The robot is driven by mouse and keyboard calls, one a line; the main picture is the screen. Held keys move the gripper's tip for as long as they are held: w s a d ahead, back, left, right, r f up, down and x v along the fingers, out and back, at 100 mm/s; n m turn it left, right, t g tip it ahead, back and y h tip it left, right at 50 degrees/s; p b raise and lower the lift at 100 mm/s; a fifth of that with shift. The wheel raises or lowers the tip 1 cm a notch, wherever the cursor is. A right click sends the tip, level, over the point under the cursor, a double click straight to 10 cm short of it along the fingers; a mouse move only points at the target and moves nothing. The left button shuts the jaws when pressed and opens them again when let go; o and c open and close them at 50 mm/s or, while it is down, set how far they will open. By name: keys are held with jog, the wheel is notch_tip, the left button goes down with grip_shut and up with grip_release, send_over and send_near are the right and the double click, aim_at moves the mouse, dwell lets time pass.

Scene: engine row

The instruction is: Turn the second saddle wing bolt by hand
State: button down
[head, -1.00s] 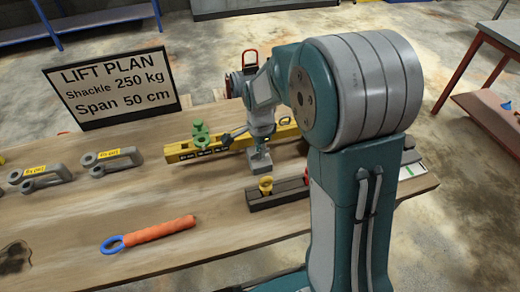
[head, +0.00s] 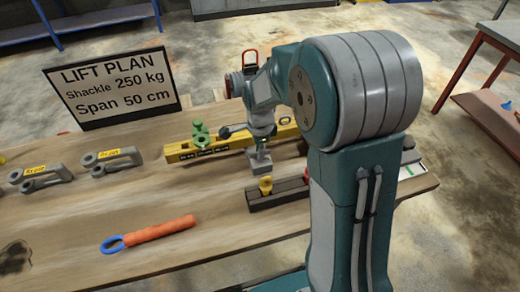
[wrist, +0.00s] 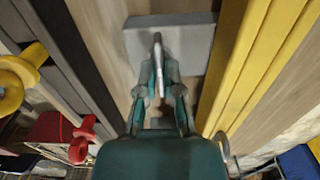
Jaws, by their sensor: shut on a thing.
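My gripper (head: 260,146) points down between the yellow beam (head: 180,155) and a dark slotted bar (head: 283,198). In the wrist view my gripper (wrist: 160,80) is shut on the thin upright tab of a grey block (wrist: 192,40). The block (head: 261,166) shows under the gripper in the head view. A yellow wing bolt (head: 265,185) stands on the dark bar; it also shows at the left of the wrist view (wrist: 14,85). A red wing bolt (wrist: 80,142) lies below it there, apart from my fingers. A green saddle with its bolt (head: 201,135) sits on the beam.
Two grey shackles (head: 112,160) with yellow labels lie at the left. An orange-handled tool (head: 160,230) with a blue ring lies at the front. A lift plan sign (head: 112,88) stands at the back. The table's front middle is clear.

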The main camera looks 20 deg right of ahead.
jog(key=c, duration=0.8)
grip_release()
jog(key=shift+w+r, duration=0.15)
jog(key=shift+w, duration=0.05)
jog(key=shift+a, duration=0.1)
notch_tip(320, 180, up, 12)
jog(key=shift+f, duration=0.15)
